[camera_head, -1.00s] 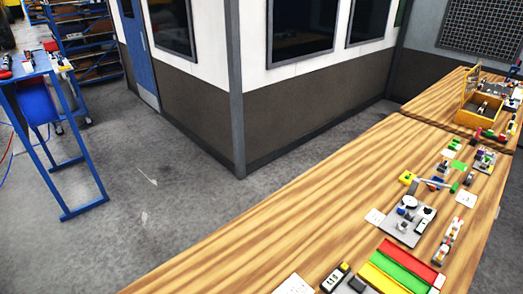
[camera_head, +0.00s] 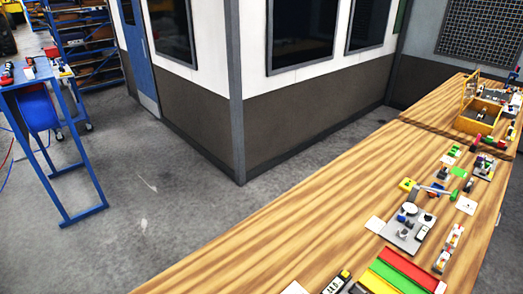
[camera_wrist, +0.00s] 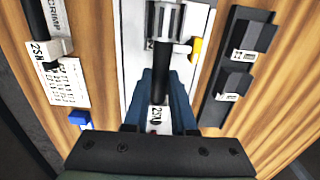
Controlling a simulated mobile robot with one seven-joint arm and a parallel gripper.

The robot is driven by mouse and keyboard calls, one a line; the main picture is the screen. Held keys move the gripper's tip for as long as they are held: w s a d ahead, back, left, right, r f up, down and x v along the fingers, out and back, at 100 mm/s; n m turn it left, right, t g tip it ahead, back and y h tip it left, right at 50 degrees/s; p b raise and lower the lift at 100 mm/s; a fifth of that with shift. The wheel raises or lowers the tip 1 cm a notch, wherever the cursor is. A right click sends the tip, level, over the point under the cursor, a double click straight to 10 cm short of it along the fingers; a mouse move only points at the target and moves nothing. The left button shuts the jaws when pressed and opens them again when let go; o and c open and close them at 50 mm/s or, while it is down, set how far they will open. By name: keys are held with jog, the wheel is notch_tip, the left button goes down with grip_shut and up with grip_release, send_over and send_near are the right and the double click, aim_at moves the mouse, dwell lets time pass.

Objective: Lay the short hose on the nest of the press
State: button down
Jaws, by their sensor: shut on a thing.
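In the wrist view my gripper (camera_wrist: 163,108) has its two blue fingers closed on a black, hose-like cylinder (camera_wrist: 163,78). A grey ribbed sleeve (camera_wrist: 166,20) is at its far end, pointing to the top of the picture. I take this for the short hose. I cannot tell whether the hose touches the plate. The press and its nest are not clearly identifiable. My gripper is outside the head view.
In the wrist view a dark stepped block (camera_wrist: 234,70) stands right and a printed card (camera_wrist: 68,85) lies left. In the head view the wooden bench (camera_head: 290,235) holds a grey fixture (camera_head: 405,232), coloured trays (camera_head: 400,270) and a yellow box (camera_head: 478,120). The bench's left part is clear.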

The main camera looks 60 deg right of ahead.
jog(key=shift+f+b, duration=0.55)
jog(key=shift+f, duration=0.2)
jog(key=c, duration=0.7)
grip_release()
jog(key=shift+o, duration=0.2)
jog(key=shift+r+p, duration=2.15)
jog(key=shift+r, duration=1.4)
